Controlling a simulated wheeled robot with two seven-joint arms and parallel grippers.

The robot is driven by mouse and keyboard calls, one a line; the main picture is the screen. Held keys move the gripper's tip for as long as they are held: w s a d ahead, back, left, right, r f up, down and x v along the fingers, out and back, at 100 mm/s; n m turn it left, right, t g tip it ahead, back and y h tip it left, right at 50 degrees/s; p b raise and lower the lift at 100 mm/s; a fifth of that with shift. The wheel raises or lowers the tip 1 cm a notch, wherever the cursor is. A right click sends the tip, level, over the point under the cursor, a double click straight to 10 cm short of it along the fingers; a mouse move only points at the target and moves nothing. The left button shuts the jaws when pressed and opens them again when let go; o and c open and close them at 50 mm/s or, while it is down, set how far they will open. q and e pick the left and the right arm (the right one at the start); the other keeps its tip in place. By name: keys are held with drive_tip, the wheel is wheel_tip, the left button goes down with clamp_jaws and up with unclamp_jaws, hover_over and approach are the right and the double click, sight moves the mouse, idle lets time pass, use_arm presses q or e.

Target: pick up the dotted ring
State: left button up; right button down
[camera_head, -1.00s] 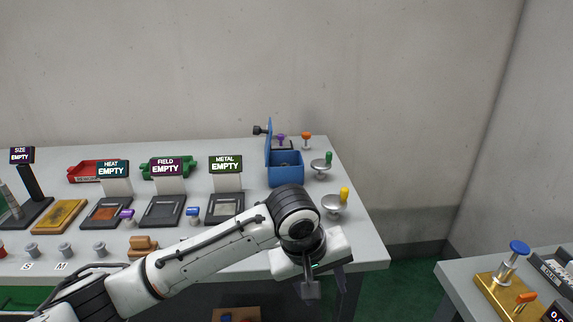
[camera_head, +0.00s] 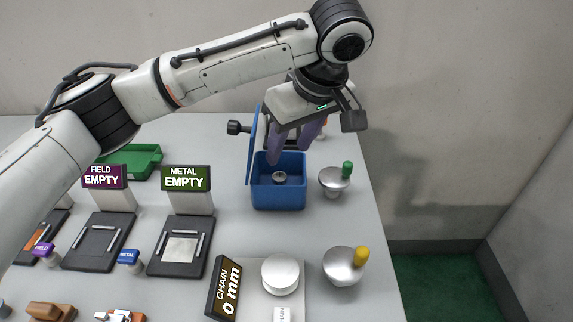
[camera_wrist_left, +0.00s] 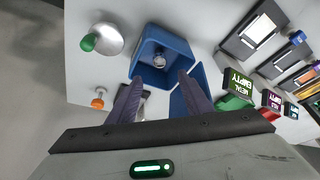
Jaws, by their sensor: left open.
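A small grey ring-like piece (camera_head: 280,177) lies inside the open blue box (camera_head: 279,199). It is too small to tell whether it has dots. It also shows in the left wrist view (camera_wrist_left: 160,60), on the floor of the box. My left gripper (camera_head: 289,150) is open and empty, with its purple-grey fingers pointing down at the back of the box, above the ring. In the left wrist view the fingertips (camera_wrist_left: 160,79) sit apart at the near edge of the box. My right gripper is not in view.
The box's raised blue lid (camera_head: 254,145) stands at its left. A silver dish with a green knob (camera_head: 334,181) stands close to its right, and one with a yellow knob (camera_head: 344,268) nearer. The FIELD and METAL stations (camera_head: 187,180) read EMPTY. Bare table lies before the box.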

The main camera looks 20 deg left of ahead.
sight(279, 179)
use_arm(q)
drive_tip(key=shift+s+d+x, duration=0.1)
drive_tip(key=shift+x, duration=2.1)
drive_tip(key=shift+s+d+x, duration=0.15)
drive_tip(key=shift+x, duration=2.05)
drive_tip(key=shift+f, duration=0.1)
drive_tip(key=c, duration=1.1)
